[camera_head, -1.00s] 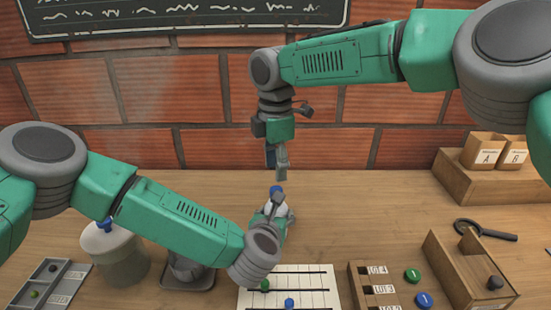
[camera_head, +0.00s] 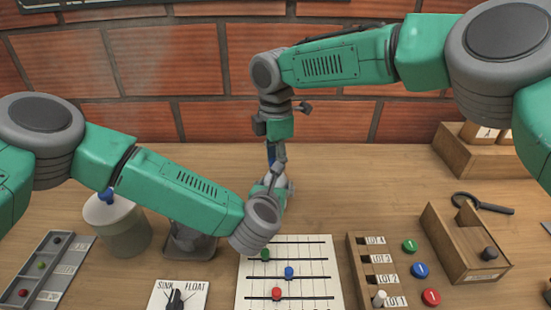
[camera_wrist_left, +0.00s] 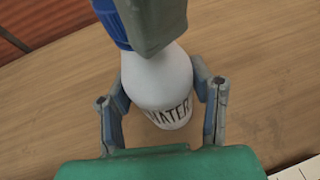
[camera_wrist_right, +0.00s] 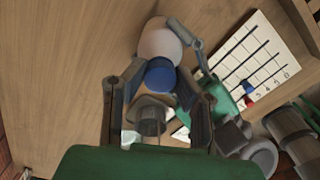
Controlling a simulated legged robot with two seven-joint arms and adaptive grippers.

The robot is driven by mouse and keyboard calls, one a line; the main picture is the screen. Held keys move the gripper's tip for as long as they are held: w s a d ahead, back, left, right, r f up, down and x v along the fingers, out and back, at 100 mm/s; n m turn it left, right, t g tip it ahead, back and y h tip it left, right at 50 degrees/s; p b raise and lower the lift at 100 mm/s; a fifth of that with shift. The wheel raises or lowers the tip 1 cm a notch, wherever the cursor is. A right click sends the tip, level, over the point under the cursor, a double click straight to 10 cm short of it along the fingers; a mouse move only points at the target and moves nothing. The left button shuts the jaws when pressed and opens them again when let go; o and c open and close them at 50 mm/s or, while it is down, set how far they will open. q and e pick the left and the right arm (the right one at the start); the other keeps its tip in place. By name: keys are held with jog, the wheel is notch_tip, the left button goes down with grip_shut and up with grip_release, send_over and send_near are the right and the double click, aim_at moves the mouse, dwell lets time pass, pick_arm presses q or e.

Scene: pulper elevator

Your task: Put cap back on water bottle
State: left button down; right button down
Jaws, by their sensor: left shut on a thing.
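A white water bottle (camera_wrist_left: 165,80) marked "WATER" stands on the bench, between the fingers of my left gripper (camera_wrist_left: 162,92), which is shut on it. The blue cap (camera_wrist_left: 112,22) is at the bottle's top, partly hidden by a grey finger of my right gripper. In the right wrist view the cap (camera_wrist_right: 160,74) lies over the bottle's top, between the fingertips of my right gripper (camera_wrist_right: 158,78). I cannot tell whether those fingers press on the cap, nor how firmly the cap sits on the neck. In the head view my grippers hide most of the bottle (camera_head: 287,188).
A ruled sheet (camera_head: 320,262) with coloured pieces lies in front of the bottle. A lot rack (camera_head: 357,270) and an open wooden box (camera_head: 440,238) stand to the right. A lidded jar (camera_head: 122,232) stands left. The bench behind the bottle is fairly clear.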

pick_arm(q)
jog(key=shift+d, duration=0.1)
jog(key=shift+s, duration=0.1)
pick_arm(e)
jog(key=m, duration=0.8)
jog(key=shift+m, duration=0.3)
jog(key=m, duration=0.5)
jog(key=shift+a, duration=0.1)
pick_arm(q)
jog(key=shift+s+d, duration=0.1)
pick_arm(e)
jog(key=m, duration=0.4)
jog(key=shift+w+a, duration=0.1)
jog(key=c, duration=1.2)
grip_release()
